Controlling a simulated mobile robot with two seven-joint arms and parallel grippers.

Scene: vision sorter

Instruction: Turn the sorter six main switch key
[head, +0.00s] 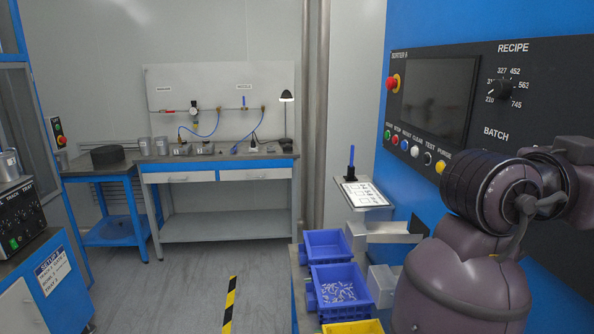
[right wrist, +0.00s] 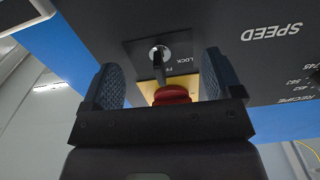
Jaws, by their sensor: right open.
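The black panel of sorter six (head: 560,95) fills the right of the head view. In the right wrist view, which shows the panel upside down, a round silver lock (right wrist: 158,52) with a dark key (right wrist: 159,70) sits on a small plate marked LOCK. A red round knob (right wrist: 172,95) on a yellow plate (right wrist: 150,87) lies just below it in the picture. My right gripper (right wrist: 161,68) is open, its fingers on either side of the key in the picture; I cannot tell how deep they reach. My left gripper is out of view.
My right arm covers the panel's lower part in the head view. The red emergency button (head: 393,83) and a row of coloured buttons sit on the panel's left. Blue bins (head: 325,243) and a small shelf (head: 362,193) stand beside the machine.

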